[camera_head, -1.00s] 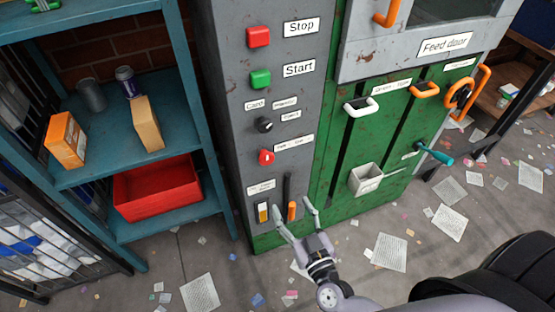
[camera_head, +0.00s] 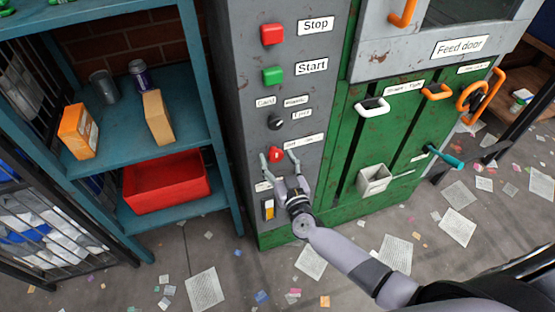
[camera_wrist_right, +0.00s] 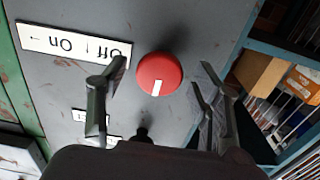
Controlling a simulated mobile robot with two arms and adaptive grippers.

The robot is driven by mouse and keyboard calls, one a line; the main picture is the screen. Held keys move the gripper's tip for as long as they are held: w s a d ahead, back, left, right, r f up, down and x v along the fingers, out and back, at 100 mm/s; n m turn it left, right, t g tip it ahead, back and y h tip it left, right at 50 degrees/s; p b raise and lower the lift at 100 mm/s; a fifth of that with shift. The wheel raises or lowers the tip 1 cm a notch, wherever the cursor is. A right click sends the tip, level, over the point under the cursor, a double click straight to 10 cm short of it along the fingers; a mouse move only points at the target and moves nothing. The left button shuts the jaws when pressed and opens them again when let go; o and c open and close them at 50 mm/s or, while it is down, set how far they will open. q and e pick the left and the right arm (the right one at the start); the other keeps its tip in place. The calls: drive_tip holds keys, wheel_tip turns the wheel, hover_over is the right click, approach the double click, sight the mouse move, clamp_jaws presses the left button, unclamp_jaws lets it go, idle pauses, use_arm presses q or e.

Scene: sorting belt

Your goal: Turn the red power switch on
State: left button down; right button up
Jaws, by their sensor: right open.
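The red power switch (camera_head: 276,154) is a round rotary knob on the grey control panel (camera_head: 236,110), below the black selector knob. In the right wrist view the knob (camera_wrist_right: 160,75) shows face-on with a white mark near its lower edge, beside an upside-down "Off / On" label (camera_wrist_right: 72,45). My right gripper (camera_head: 279,158) is open in front of the panel, its fingers on either side of the knob. In the wrist view its fingers (camera_wrist_right: 155,95) stand apart with the knob between and slightly beyond them; I see no contact. My left gripper is not in view.
A red Stop button (camera_head: 273,34), a green Start button (camera_head: 273,75) and a black knob (camera_head: 276,122) sit above. A yellow-marked rocker (camera_head: 268,209) is below. A teal shelf (camera_head: 190,122) with a red bin (camera_head: 165,185) stands left. Green doors (camera_head: 341,150) are at right.

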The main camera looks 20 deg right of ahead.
drive_tip(key=shift+w, duration=0.15)
drive_tip(key=c, duration=1.2)
drive_tip(key=shift+o, duration=0.2)
drive_tip(key=shift+m, duration=0.3)
drive_tip(key=m, duration=0.7)
drive_tip(key=m+b, duration=0.2)
drive_tip(key=m, duration=0.3)
drive_tip(key=shift+m, duration=0.4)
drive_tip(key=shift+m+b, duration=0.55)
drive_tip(key=shift+m, duration=1.75)
